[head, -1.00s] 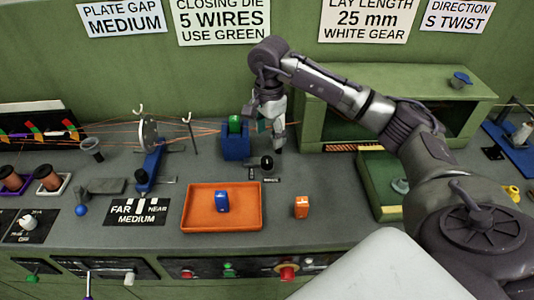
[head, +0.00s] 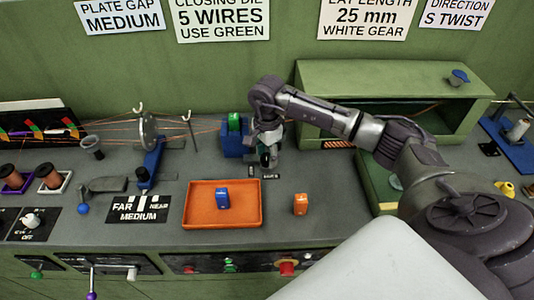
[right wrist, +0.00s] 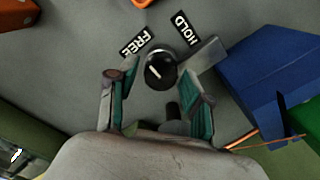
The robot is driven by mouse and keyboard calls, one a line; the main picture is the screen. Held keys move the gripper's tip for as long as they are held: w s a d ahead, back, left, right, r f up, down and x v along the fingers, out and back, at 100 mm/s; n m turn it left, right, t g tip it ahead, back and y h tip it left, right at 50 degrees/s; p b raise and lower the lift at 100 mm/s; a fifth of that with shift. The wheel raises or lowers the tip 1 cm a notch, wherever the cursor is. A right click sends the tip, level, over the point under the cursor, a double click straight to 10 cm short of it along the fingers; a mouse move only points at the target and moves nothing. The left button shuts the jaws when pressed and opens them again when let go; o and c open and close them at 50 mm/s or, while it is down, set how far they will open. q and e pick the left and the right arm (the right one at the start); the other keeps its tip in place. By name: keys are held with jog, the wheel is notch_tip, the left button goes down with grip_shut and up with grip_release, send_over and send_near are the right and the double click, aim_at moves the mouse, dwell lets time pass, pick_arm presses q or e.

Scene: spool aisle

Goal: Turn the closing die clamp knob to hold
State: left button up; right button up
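The clamp knob (right wrist: 160,70) is round and black with a white pointer mark that slants toward the upper left, on the FREE side. The FREE label (right wrist: 137,42) is above it to the left and the HOLD label (right wrist: 186,30) above it to the right. My right gripper (right wrist: 153,77) is open, its green-padded fingers on either side of the knob, with gaps visible. In the head view my right gripper (head: 265,157) is low over the bench and mostly hides the knob. The blue die holder (head: 235,145) with the green die (head: 234,123) stands beside it. My left gripper is out of view.
Thin copper wires run across to the die holder. A green open cabinet (head: 390,78) is behind my right arm.

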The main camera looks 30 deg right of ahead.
jog(key=c, duration=0.7)
jog(key=shift+m, duration=0.3)
jog(key=shift+f+m+b, duration=0.1)
jog(key=shift+m+b, duration=0.6)
jog(key=shift+m, duration=0.3)
jog(key=m+b, duration=0.1)
jog(key=m, duration=0.2)
jog(key=m+b, duration=0.2)
jog(key=m, duration=1)
jog(key=shift+b, duration=0.35)
jog(key=shift+m, duration=0.3)
